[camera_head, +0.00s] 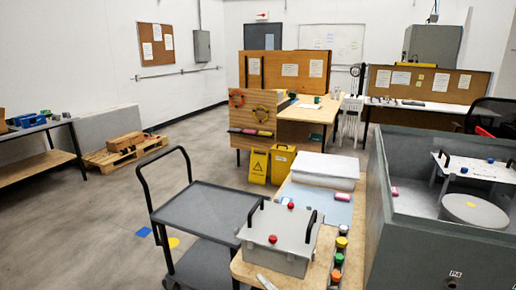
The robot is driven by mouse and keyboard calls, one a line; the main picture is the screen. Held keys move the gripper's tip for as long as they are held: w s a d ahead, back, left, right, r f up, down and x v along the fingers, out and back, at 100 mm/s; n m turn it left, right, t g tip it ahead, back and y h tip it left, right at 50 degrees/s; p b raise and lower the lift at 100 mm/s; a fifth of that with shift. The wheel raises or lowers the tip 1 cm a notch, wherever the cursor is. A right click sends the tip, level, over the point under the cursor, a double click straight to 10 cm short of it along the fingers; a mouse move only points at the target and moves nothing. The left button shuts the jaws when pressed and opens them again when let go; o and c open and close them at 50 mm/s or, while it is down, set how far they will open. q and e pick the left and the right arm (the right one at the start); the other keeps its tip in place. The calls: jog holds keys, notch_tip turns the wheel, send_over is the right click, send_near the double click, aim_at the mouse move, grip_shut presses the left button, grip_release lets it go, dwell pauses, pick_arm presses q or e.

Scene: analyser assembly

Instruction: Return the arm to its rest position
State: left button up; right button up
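Neither of my grippers nor any part of my arms shows in the head view. A grey box (278,247) with black handles and red knobs on its top stands on the wooden bench (322,262) at the lower middle. A large open grey housing (420,240) stands at the right. Inside it are a raised white plate (478,172) with black handles and blue knobs, and a round grey disc (474,211).
A dark cart (208,208) stands left of the bench. Several coloured caps (340,242) line the bench beside the box. A pallet (124,153) and open floor (80,225) are at the left.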

jog(key=s+d+f+m+g+h, duration=0.1)
jog(key=s+d+f+m+h, duration=0.2)
jog(key=s+d+f, duration=0.2)
jog(key=s+d+f+m+g+h, duration=0.2)
jog(key=s+d+f, duration=0.4)
jog(key=f, duration=0.5)
jog(key=s+d+f+m+g+h, duration=0.2)
jog(key=s+d+f+m+h, duration=0.2)
jog(key=d+f, duration=0.5)
jog(key=shift+s+d+m+h, duration=0.2)
jog(key=shift+s+m+h, duration=0.1)
jog(key=shift+s+m, duration=0.4)
jog(key=shift+w+f, duration=0.1)
